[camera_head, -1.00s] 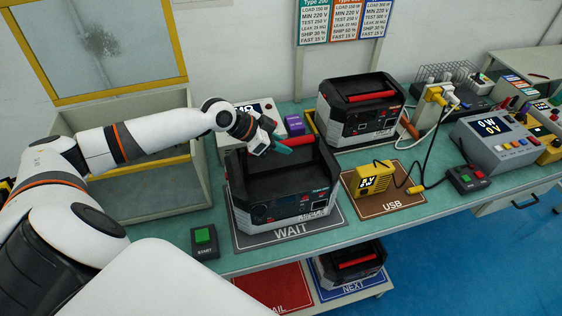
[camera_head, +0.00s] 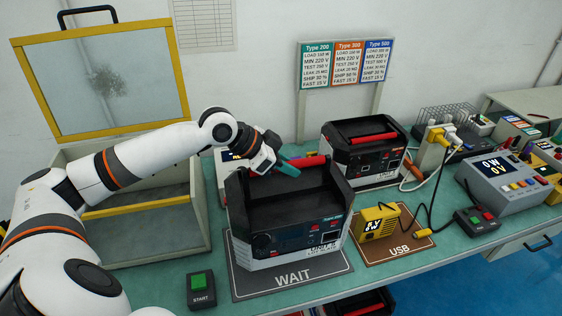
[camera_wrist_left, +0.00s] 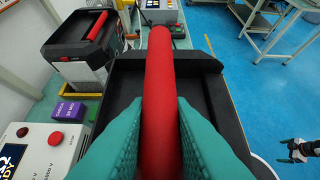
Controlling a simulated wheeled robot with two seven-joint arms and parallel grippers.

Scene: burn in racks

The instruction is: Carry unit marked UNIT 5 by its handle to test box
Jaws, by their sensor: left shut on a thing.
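The black and grey unit (camera_head: 290,235) stands upright over the WAIT mat (camera_head: 245,283); its front label reads Type 200 or similar, and the lower UNIT label is too blurred to read surely. My left gripper (camera_head: 288,166) is shut on its red handle (camera_head: 311,161). In the left wrist view the teal fingers lie along both sides of the red handle (camera_wrist_left: 159,70). I cannot tell whether the unit is clear of the mat. The test box (camera_head: 150,228), grey with a yellow rim, is at the left with its clear lid (camera_head: 105,85) raised. My right gripper (camera_wrist_left: 298,152) shows small in the left wrist view.
A START button box (camera_head: 201,289) is in front of the test box. A second unit (camera_head: 362,155) stands behind right. A yellow USB meter (camera_head: 376,222) with cables is right of the held unit. A purple block (camera_wrist_left: 70,111) is close by.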

